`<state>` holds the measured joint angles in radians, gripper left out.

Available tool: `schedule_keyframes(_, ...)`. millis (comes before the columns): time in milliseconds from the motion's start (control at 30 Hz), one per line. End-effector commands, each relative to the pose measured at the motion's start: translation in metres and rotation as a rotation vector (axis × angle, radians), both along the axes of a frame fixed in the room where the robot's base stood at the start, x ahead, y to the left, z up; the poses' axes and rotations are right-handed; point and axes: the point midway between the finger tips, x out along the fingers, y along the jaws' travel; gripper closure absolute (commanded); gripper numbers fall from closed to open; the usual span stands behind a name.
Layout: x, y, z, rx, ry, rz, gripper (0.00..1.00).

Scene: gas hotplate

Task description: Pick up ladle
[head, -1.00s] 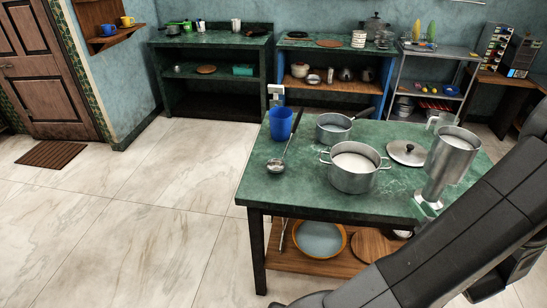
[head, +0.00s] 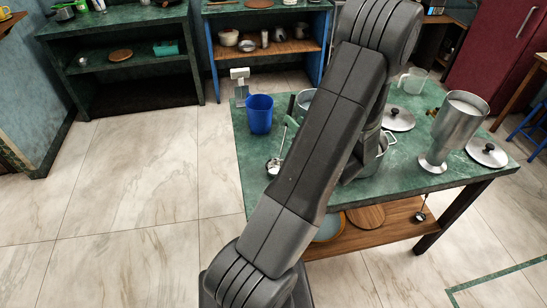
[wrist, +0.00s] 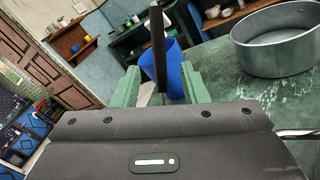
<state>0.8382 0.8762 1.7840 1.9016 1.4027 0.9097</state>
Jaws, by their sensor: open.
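The ladle (head: 274,167) has a round metal bowl low over the green table's left side, with its handle slanting up beside the blue cup (head: 259,114). In the wrist view its dark handle (wrist: 158,45) stands upright in front of the blue cup (wrist: 175,62). My gripper (wrist: 162,84) is open, its two green fingers on either side of the lower part of the handle. I cannot tell whether they touch it.
The green table (head: 440,175) also holds a metal pitcher (head: 453,130), lids (head: 397,118) and a glass jug (head: 413,80). Pots are partly hidden behind my arm; a metal pot (wrist: 280,45) shows at right in the wrist view. The floor left of the table is clear.

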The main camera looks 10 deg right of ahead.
Motion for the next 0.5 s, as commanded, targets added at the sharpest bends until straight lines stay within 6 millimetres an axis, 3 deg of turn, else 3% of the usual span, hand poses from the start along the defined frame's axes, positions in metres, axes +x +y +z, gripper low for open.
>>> schedule_keyframes(267, 0.021, 0.009, 0.001, 0.0, 0.0, 0.001, 0.6)
schedule_keyframes(500, 0.053, 0.023, 0.002, 0.001, 0.001, 0.004, 0.6)
